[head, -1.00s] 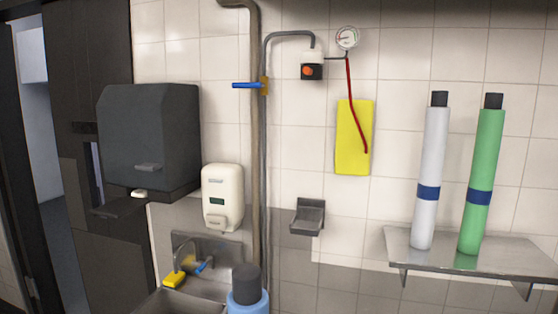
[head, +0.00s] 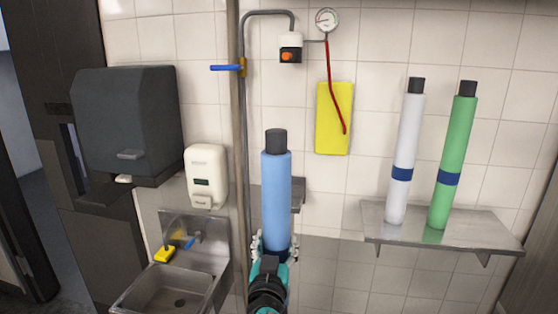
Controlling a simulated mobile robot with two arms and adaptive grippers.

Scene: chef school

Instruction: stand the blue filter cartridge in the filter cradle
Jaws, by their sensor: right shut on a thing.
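The blue filter cartridge (head: 276,195) stands upright in my right gripper (head: 274,250), with its black cap at the top. The gripper is shut around the dark band near the cartridge's lower end. The filter cradle (head: 298,192) is a small grey metal bracket on the tiled wall. I cannot tell how far the cartridge is from the cradle. My left gripper is not in view.
A white cartridge (head: 403,160) and a green cartridge (head: 454,160) stand on a metal wall shelf (head: 480,235) at right. A sink (head: 165,292), soap dispenser (head: 206,175) and dark towel dispenser (head: 125,122) are at left. A vertical pipe (head: 238,140) and a gauge (head: 327,20) are on the wall.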

